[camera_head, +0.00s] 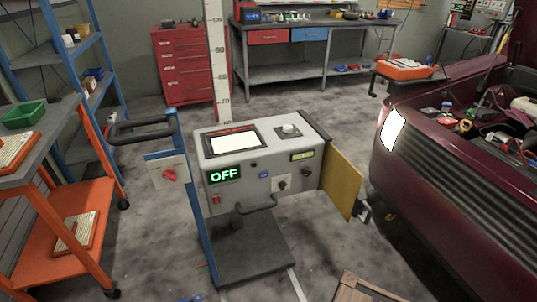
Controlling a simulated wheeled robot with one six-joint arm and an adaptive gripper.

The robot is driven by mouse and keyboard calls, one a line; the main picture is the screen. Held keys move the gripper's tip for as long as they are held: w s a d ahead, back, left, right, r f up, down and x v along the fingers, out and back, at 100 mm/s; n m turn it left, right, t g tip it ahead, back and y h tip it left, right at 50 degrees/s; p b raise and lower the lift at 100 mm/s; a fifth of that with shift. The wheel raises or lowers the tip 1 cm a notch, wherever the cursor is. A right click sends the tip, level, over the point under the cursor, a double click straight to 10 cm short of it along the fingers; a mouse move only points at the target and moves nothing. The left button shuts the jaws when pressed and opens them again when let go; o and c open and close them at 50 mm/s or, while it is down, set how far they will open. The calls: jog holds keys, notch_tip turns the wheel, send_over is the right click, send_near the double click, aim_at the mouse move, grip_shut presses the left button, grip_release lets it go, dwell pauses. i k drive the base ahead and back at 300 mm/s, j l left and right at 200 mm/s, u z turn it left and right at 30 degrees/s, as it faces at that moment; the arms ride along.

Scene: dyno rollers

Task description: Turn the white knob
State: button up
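A grey test console (240,160) on a wheeled stand stands in the middle of the floor. A pale, whitish round knob (289,129) sits on a dark square plate on its top face, right of a white screen (234,142). The knob's pointing direction is too small to tell. The front panel has a green lit "OFF" display (225,176) and a dark knob on a white plate (282,184). A red rotary switch (169,175) is on a white box at the console's left. My gripper is not in view.
A yellow panel (342,186) sticks out from the console's right side, near a dark red car (450,190) with its hood up. An orange cart (70,220) and blue shelf (75,60) stand at left. A wooden crate (362,290) is at the bottom. Floor behind the console is mostly clear.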

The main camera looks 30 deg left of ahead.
aim_at(287, 129)
jog(key=u, duration=1.35)
